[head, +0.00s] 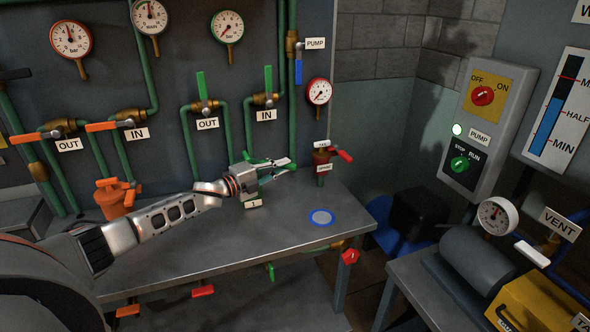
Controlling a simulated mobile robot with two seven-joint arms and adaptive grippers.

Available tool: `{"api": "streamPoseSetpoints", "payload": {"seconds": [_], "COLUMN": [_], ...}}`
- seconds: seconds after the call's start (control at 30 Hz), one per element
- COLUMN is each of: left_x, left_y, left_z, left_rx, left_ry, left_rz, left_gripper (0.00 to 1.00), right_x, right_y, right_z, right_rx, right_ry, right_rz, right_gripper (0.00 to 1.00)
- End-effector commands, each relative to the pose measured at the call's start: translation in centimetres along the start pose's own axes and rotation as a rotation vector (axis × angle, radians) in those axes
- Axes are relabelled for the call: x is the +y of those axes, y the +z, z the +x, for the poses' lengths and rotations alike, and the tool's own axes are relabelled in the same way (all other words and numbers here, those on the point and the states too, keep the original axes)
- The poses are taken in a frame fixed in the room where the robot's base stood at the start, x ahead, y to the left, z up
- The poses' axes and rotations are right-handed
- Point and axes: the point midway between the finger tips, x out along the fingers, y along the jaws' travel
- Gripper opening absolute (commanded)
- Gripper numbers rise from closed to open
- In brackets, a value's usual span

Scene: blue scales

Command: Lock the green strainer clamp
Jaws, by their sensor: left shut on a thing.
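My left gripper (286,167) reaches in from the left over the back of the grey bench, below the green-handled OUT and IN valves. It is shut on the green strainer clamp (256,161), of which only small green parts show around the fingers. The gripper body hides most of the green strainer, so I cannot tell the clamp's exact position. A small label plate (253,204) shows just below the gripper. My right gripper is not in view.
An orange strainer (114,198) stands on the bench at the left. A red-handled valve (322,157) stands to the right of the gripper. A blue-ringed disc (321,217) lies on the bench (230,255). The front of the bench is mostly clear. Green pipes (187,135) run up the back panel.

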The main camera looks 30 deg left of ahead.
Motion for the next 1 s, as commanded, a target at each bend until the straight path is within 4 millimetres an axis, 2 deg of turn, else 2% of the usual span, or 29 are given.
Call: {"api": "streamPoseSetpoints", "payload": {"seconds": [0.27, 0.7, 0.73, 0.77, 1.0], "left_x": [0.28, 0.16, 0.16, 0.16, 0.07], "left_y": [0.25, 0.24, 0.24, 0.24, 0.30], "left_z": [-0.93, -1.00, -1.00, -1.00, -0.99], "left_rx": [0.053, 0.060, 0.060, 0.060, 0.059], "left_ry": [0.003, 0.002, 0.002, 0.001, 0.000], "left_rz": [0.000, 0.000, 0.000, 0.000, 0.000], "left_gripper": [0.00, 0.00, 0.18, 0.26, 0.28], "right_x": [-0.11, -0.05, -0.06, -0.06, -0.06], "right_y": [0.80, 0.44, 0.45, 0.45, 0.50], "right_z": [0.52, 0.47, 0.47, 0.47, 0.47], "right_rx": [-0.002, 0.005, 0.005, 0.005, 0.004], "right_ry": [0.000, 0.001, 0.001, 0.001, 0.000], "right_rz": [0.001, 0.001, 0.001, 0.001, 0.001], "right_gripper": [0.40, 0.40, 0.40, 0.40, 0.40]}}
